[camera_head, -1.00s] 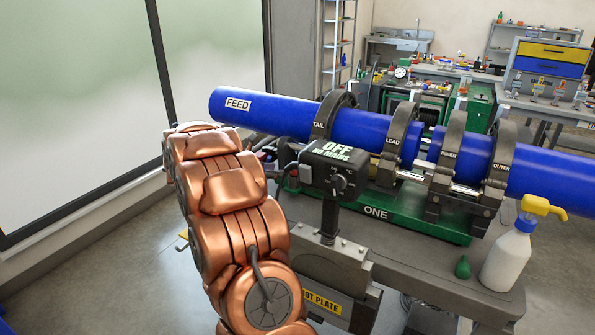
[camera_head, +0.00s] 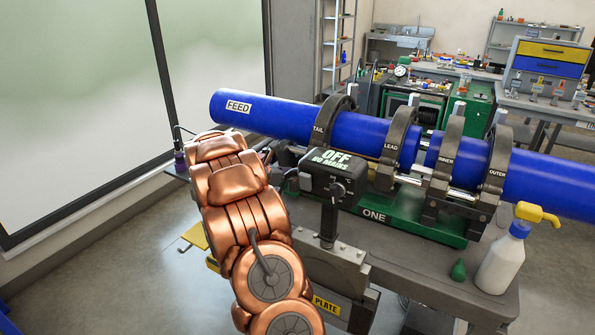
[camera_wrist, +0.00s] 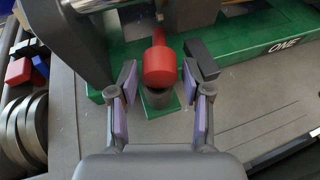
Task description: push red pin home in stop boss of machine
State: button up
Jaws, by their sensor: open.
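The red pin (camera_wrist: 160,65) shows in the wrist view, its thick round head toward the camera and a thinner red part behind it. Below it in the picture is a short dark round boss (camera_wrist: 158,98) on a green pad; the head partly covers it, so I cannot tell how far the pin is in. My gripper (camera_wrist: 159,80) is open, its purple-padded fingers on either side of the head with gaps between. The machine (camera_head: 375,215) is green, marked ONE, and holds blue pipe in dark clamps. In the head view my arm hides the pin.
A black OFF / NO MAINS box (camera_head: 333,172) on a post stands right of my arm. A black block (camera_wrist: 201,60) sits right of the pin. Grey rings (camera_wrist: 25,130) lie at left. A white spray bottle (camera_head: 502,262) stands at the cart's right end.

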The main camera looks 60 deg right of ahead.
jog(key=shift+d, duration=0.1)
jog(key=shift+f, duration=0.1)
jog(key=shift+c, duration=0.4)
grip_shut()
